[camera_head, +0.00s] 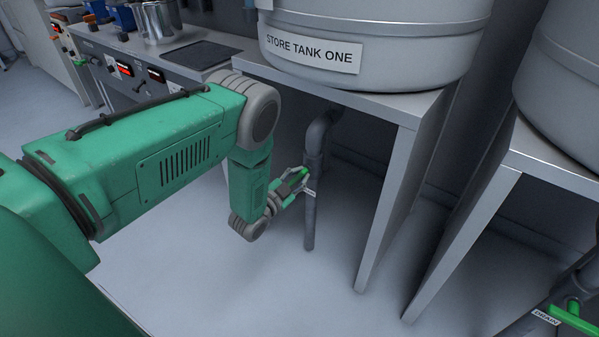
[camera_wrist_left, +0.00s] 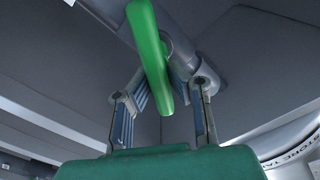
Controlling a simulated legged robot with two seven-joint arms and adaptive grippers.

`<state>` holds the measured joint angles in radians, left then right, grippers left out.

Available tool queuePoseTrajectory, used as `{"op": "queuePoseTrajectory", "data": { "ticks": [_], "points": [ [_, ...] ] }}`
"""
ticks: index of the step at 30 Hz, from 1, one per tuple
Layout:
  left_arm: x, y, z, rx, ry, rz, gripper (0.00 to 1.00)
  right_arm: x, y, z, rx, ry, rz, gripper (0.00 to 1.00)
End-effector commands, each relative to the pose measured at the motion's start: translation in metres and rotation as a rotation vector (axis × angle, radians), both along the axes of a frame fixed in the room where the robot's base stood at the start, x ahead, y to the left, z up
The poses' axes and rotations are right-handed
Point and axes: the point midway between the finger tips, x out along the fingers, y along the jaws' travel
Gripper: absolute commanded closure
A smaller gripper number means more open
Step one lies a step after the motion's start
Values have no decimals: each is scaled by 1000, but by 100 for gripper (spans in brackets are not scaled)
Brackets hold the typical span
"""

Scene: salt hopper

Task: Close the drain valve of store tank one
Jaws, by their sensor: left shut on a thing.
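Store tank one (camera_head: 375,40) is a pale round tank with a name label, standing on a grey stand. A dark drain pipe (camera_head: 310,215) bends down from under it. Its drain valve has a green lever handle (camera_head: 302,172) on the pipe, with a small white tag beside it. My left gripper (camera_head: 292,181) reaches in under the stand and is shut on this handle. In the left wrist view the green handle (camera_wrist_left: 150,45) stands between my two fingers (camera_wrist_left: 163,95), with the grey pipe behind it. My fingers partly hide the handle in the head view. My right gripper is not in view.
A second tank (camera_head: 575,75) stands at the right on its own stand. Its drain valve, with a green handle (camera_head: 573,320), shows at the lower right. Stand legs (camera_head: 390,215) rise right of the pipe. A bench with controls (camera_head: 150,70) is at the back left. The floor is clear.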

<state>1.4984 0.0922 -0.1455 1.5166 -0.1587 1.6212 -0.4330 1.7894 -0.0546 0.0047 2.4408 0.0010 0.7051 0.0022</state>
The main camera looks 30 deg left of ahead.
Motion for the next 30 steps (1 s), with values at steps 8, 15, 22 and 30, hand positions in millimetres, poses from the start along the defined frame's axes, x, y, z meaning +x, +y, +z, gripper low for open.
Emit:
{"op": "queuePoseTrajectory", "data": {
  "ticks": [8,15,22,30],
  "points": [
    [-6,-3,-10,263,1,-1,100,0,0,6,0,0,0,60],
    [-6,-4,-13,490,-18,-1,100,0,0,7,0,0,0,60],
    [-6,-5,-16,687,-34,-1,100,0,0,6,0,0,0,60],
    [-7,-5,-19,856,-48,-1,100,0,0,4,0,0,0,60]
  ]
}}
